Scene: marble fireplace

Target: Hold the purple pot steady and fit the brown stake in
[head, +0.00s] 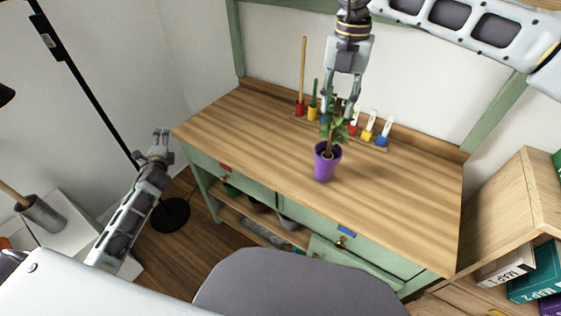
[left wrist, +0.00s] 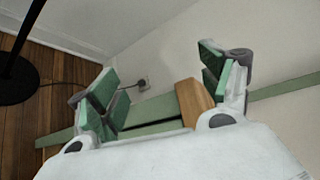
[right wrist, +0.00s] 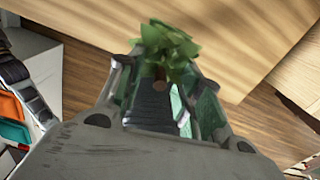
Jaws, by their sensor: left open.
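The purple pot (head: 325,165) stands upright near the middle of the wooden worktop, with a leafy green plant (head: 338,128) in it. My right gripper (head: 338,110) points down from above, its fingertips around the upper leaves. In the right wrist view the leaves (right wrist: 166,45) hide part of the space between its fingers. A brown round end (right wrist: 160,72) shows just below them; I cannot tell whether it is the stake or the stem, or whether the fingers grip it. My left gripper (head: 155,145) is open and empty, left of the worktop and away from the pot.
A low rack holds several tools (head: 368,130) with coloured ends along the back of the worktop (head: 245,125), among them a tall tan stick (head: 303,72). A grey chair back (head: 290,285) is in front. A shelf with binders (head: 510,265) stands right. The worktop's left side is clear.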

